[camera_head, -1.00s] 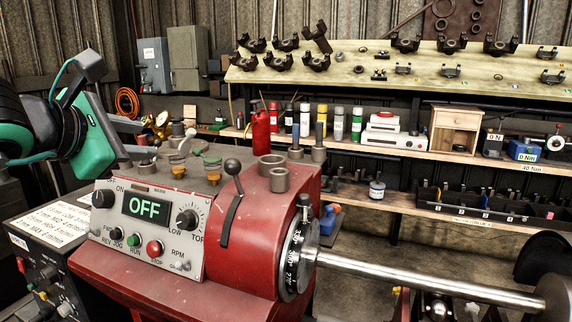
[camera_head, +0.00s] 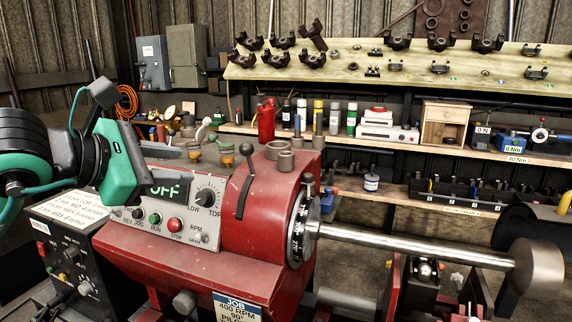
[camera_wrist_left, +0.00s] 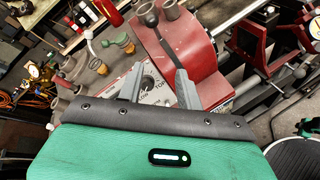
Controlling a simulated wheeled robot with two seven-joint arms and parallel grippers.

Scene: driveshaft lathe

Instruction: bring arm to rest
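My left arm comes in from the left in the head view. Its green-and-black wrist ends in a gripper (camera_head: 176,160) held before and above the lathe's control panel (camera_head: 197,230), hiding part of it. In the left wrist view the two grey fingers (camera_wrist_left: 157,82) stand apart with nothing between them, so the gripper is open. The panel display (camera_head: 165,190) reads OFF, partly covered. The red lathe headstock (camera_head: 258,210) has a dark chuck (camera_head: 301,230), from which a silver shaft (camera_head: 420,246) runs right to a wide end (camera_head: 537,265).
Small cups and jars (camera_head: 226,153) stand on the headstock near my left gripper, with a lever (camera_head: 243,185) beside them. Shelves behind hold spray cans (camera_head: 335,118), yokes (camera_head: 398,42), and a small wooden cabinet (camera_head: 444,122).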

